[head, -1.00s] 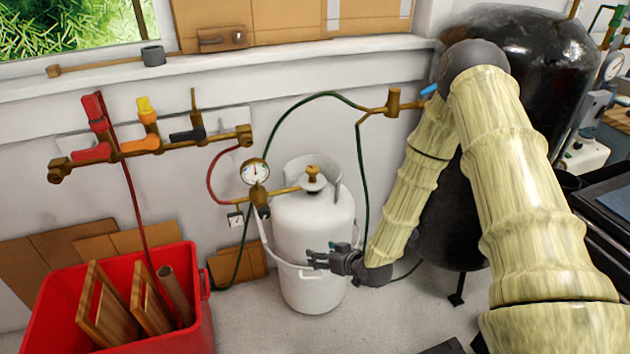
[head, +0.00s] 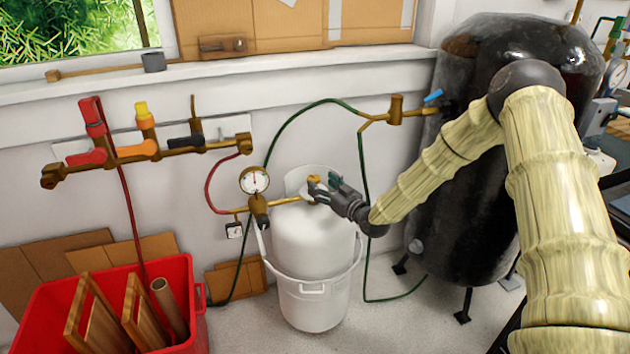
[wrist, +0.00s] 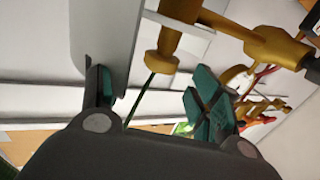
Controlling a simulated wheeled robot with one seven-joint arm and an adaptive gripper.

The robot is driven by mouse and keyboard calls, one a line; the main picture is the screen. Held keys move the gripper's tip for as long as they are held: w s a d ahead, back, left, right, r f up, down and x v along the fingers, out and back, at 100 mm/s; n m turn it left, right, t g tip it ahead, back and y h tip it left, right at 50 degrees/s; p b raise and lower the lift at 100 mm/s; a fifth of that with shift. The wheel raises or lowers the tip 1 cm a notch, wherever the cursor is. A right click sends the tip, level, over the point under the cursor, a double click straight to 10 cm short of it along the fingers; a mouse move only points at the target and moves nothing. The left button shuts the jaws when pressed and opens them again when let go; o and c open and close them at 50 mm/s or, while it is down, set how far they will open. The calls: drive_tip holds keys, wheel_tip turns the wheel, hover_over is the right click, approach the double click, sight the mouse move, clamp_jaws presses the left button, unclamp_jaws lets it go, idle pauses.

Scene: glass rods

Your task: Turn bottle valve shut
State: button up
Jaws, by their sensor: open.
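The white gas bottle (head: 315,240) stands upright in a white bucket (head: 312,305) against the wall. Its brass valve knob (head: 314,179) is at the top, in front of the white collar (head: 298,176), and is partly hidden by my gripper (head: 324,185). My gripper is open at the valve, reaching in from the right. In the wrist view, the brass knob (wrist: 161,64) shows beyond and between the spread green-padded fingers (wrist: 155,98), with the white collar (wrist: 103,38) behind the left finger. I cannot tell whether a finger touches the knob.
A brass pipe with a gauge (head: 254,180) joins the valve on the left. A green hose (head: 290,115) arches behind the bottle. A black tank (head: 460,190) stands at right, under my arm. A red crate (head: 185,275) sits at lower left.

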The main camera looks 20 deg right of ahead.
sight(318, 182)
drive_tip(key=shift+x, duration=2.35)
drive_tip(key=shift+c, duration=0.2)
drive_tip(key=c, duration=1)
